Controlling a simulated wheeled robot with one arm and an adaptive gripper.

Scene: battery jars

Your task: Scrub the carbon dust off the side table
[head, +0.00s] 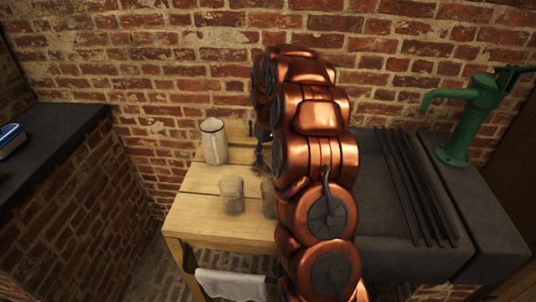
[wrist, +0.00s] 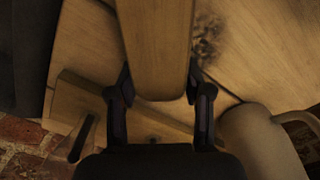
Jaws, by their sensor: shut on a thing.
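The side table (head: 190,215) is a pale wooden table against the brick wall. In the wrist view a dark, speckled patch of carbon dust (wrist: 207,38) lies on its boards. My gripper (wrist: 158,92) is shut on a long wooden block, which looks like a brush back (wrist: 158,45); no bristles show. The dust is just right of the block in that view. Whether the block touches the tabletop I cannot tell. In the head view my gripper (head: 262,150) is mostly behind my copper arm, over the table's back part, and the block is hidden.
A white jug (head: 213,142) stands at the table's back left; it is close to my gripper in the wrist view (wrist: 260,140). A clear glass jar (head: 232,195) stands nearer the front. A white cloth (head: 230,284) hangs in front. Right is a dark sink (head: 375,215) with a green pump (head: 468,120).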

